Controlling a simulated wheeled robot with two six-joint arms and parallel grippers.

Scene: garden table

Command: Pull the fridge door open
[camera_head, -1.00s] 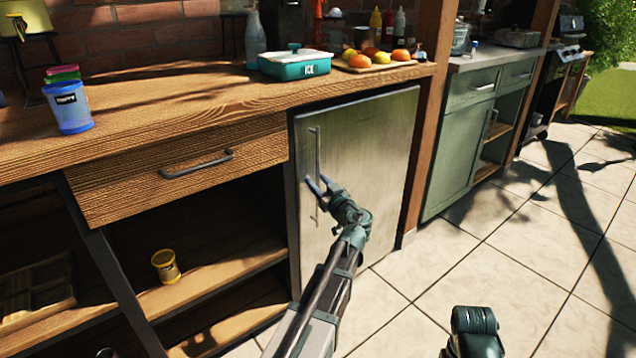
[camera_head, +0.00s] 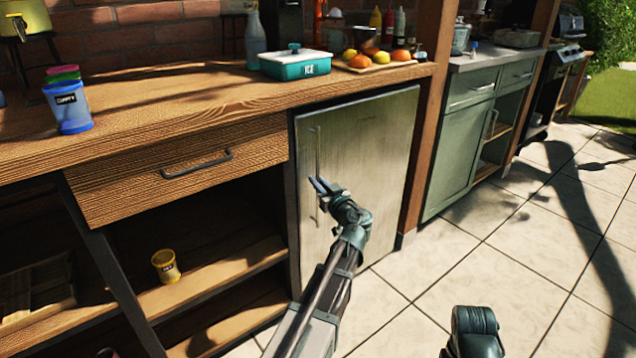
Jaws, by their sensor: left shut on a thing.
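The fridge door (camera_head: 372,150) is a grey metal panel under the wooden counter, and it looks shut. Its long vertical handle (camera_head: 317,150) is on the left side of the door. My left gripper (camera_head: 319,187) is at the lower-middle part of the handle, shut on it. The fingers hide a short stretch of the bar. My right gripper is out of view; only a dark part of my right arm shows at the bottom edge.
A wooden drawer (camera_head: 190,165) and open shelves with a yellow tin (camera_head: 165,266) are left of the fridge. A wooden post (camera_head: 424,130) and a green cabinet (camera_head: 464,145) stand to the right. The tiled floor (camera_head: 450,265) in front is clear.

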